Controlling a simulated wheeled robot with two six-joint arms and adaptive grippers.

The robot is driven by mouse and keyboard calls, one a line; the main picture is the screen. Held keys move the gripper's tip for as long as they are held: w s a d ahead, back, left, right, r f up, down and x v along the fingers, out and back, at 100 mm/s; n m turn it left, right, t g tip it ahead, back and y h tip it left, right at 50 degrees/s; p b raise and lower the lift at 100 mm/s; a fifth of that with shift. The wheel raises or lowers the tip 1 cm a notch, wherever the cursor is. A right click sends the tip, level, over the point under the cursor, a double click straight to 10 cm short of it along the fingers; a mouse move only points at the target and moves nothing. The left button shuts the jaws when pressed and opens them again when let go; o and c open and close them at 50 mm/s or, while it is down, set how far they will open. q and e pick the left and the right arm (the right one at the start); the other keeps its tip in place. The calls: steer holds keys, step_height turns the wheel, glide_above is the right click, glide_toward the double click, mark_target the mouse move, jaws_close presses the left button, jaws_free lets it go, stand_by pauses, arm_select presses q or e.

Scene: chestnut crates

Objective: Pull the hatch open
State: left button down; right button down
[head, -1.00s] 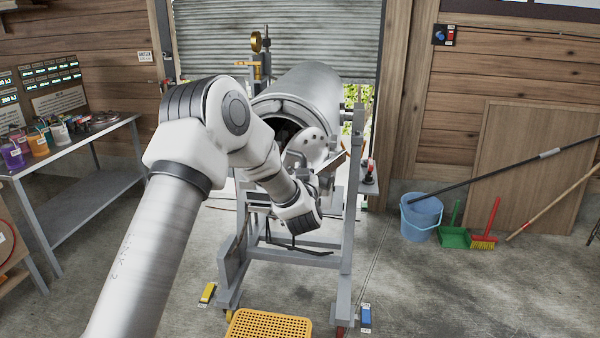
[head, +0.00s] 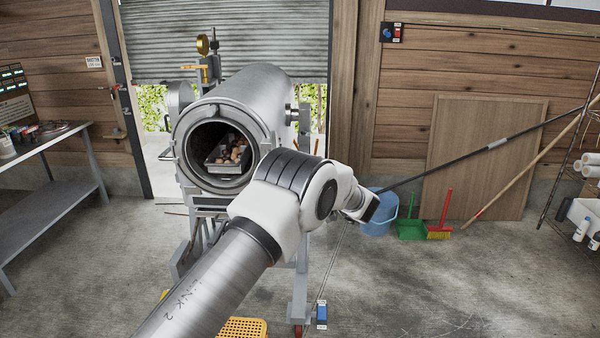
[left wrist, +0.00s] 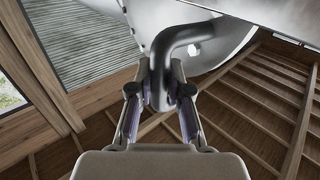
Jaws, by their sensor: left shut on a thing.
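The steel drum (head: 262,92) stands on its frame with its round mouth uncovered, showing a dark inside. The hatch is not plainly visible in the head view, where my arm covers the area right of the mouth. In the left wrist view a pale, curved metal plate, which looks like the hatch (left wrist: 222,38), fills the upper part. A bent grey handle (left wrist: 181,38) stands in front of it. My left gripper (left wrist: 164,82) is shut on the handle, with a finger on each side. My right gripper is in neither view.
A tray of chestnuts (head: 228,152) sits inside the drum. A blue bucket (head: 376,226), green dustpan (head: 411,229) and red brush (head: 443,218) stand at the right wall. A yellow perforated step (head: 243,328) is low in front.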

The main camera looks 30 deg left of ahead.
arm_select(q)
steer(key=shift+a+r, duration=0.1)
steer(key=shift+r, duration=0.2)
steer(key=c, duration=1.1)
jaws_free()
steer(key=shift+a, duration=0.1)
steer(key=shift+a+f, duration=0.2)
steer(key=shift+f, duration=0.05)
steer(key=v, duration=1.2)
steer(key=shift+w, duration=0.1)
